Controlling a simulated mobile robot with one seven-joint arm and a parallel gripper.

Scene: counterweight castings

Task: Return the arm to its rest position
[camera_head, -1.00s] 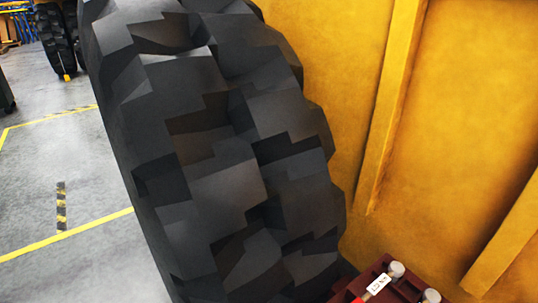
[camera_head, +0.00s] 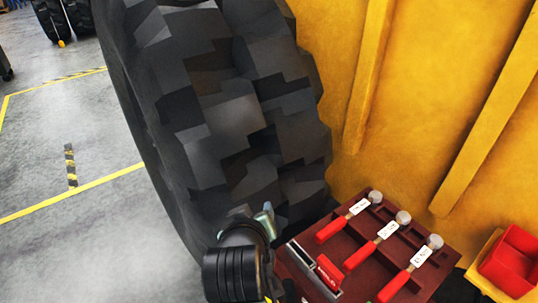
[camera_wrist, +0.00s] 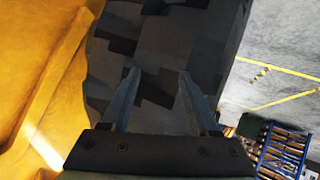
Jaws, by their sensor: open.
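My gripper (camera_wrist: 158,95) shows in the wrist view with its two fingers apart and nothing between them. It faces the tread of a large black tyre (camera_wrist: 190,45). In the head view my gripper (camera_head: 264,222) is at the bottom centre, in front of the lower part of the tyre (camera_head: 225,110). It is just left of a dark red tool tray (camera_head: 365,265). Part of my dark arm hides the area below it. I cannot tell the exact gap between my gripper and the tyre.
The tray holds several red-handled hammers (camera_head: 390,232) with white labels. A red bin (camera_head: 515,262) stands at the right edge. A yellow metal body (camera_head: 430,90) rises behind the tray. Grey floor with yellow lines (camera_head: 70,205) is open at the left. A blue rack (camera_wrist: 285,150) shows in the wrist view.

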